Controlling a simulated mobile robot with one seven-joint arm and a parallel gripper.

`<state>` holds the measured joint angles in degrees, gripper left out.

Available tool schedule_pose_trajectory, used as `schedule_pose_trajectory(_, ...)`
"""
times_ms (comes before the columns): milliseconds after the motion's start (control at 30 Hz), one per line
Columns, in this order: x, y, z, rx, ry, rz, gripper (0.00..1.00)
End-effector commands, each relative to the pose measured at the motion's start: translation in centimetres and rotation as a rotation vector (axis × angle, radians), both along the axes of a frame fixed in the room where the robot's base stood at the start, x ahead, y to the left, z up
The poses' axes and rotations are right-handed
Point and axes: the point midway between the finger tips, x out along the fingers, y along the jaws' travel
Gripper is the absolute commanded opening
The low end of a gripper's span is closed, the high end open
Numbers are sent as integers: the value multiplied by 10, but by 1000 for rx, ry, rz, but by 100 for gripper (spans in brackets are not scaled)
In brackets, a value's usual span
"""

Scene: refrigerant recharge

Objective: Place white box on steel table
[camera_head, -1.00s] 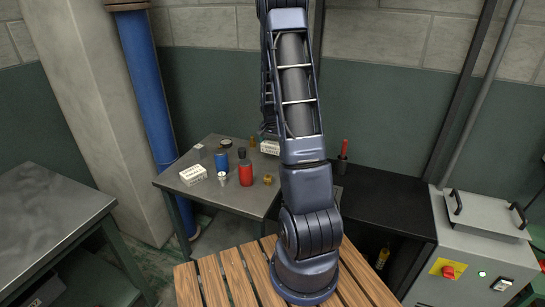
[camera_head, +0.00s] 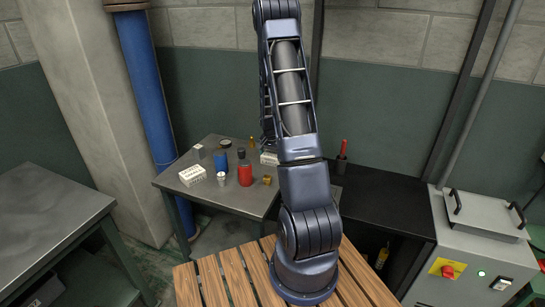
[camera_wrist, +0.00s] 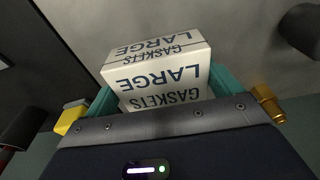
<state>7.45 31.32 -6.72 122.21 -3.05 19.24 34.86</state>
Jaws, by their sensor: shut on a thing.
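In the wrist view, a white box (camera_wrist: 165,75) with "GASKETS LARGE" printed in blue sits between the teal fingers of my gripper (camera_wrist: 160,92), which is shut on it. In the head view, a white box (camera_head: 268,159) shows beside my arm, at the right part of the grey-topped table (camera_head: 232,198); my gripper is hidden there behind the arm. I cannot tell whether the box touches the table. A grey steel-topped table (camera_head: 45,225) at the left has a bare top.
On the middle table stand another white box (camera_head: 192,175), a red bottle (camera_head: 245,174), a blue can (camera_head: 221,161), a small white container (camera_head: 221,179) and a brass fitting (camera_head: 267,180). A black bench (camera_head: 385,206) adjoins on the right. The table's front has some free room.

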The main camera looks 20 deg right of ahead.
Motion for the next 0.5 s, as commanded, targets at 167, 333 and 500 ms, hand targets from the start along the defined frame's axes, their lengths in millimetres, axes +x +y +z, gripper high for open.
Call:
schedule_pose_trajectory(167, 0, 0, -1, 0, 0, 0, 100)
schedule_pose_trajectory(333, 0, 0, -1, 0, 0, 0, 100)
schedule_pose_trajectory(500, -1, 1, 10, -1, -1, 0, 100)
